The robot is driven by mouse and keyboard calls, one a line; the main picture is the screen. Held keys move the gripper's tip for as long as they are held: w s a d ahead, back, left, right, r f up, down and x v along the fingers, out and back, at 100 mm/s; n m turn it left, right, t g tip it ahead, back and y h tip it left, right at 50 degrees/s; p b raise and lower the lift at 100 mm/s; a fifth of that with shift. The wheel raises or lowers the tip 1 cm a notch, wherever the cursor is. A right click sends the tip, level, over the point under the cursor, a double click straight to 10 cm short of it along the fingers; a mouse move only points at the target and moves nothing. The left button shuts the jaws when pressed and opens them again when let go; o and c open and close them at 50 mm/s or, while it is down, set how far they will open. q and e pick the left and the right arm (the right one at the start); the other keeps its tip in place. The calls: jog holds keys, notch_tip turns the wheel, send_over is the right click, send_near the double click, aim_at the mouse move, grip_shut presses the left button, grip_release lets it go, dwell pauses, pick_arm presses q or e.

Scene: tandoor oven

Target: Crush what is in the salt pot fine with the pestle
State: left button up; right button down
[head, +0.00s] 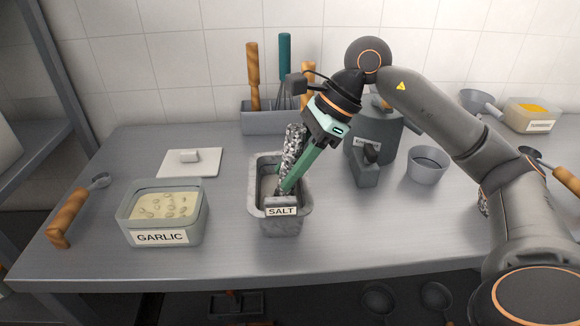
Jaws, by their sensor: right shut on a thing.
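The salt pot (258,232), a grey open container with a label reading SALT, stands near the middle of the counter. My right gripper (287,186) reaches down from the upper right over the pot with its green fingers. It is shut on the speckled black-and-white pestle (293,147). The pestle is slightly tilted, and its lower end is down inside the pot. Pale contents show in part on the left inside the pot; the fingers and pestle hide the rest, so their fineness cannot be told. My left gripper is out of view.
A garlic container (163,210) and a white lid (190,162) are left of the pot. A wooden-handled scoop (70,218) lies at the far left. A utensil holder (258,118) stands behind. A large grey pot (372,128) and grey cup (428,166) are right.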

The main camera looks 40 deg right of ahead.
jog(key=shift+w, duration=0.3)
jog(key=shift+a+f, duration=0.1)
jog(key=shift+f, duration=0.1)
jog(key=shift+a+r, duration=0.15)
jog(key=shift+a, duration=0.1)
dwell(0.6)
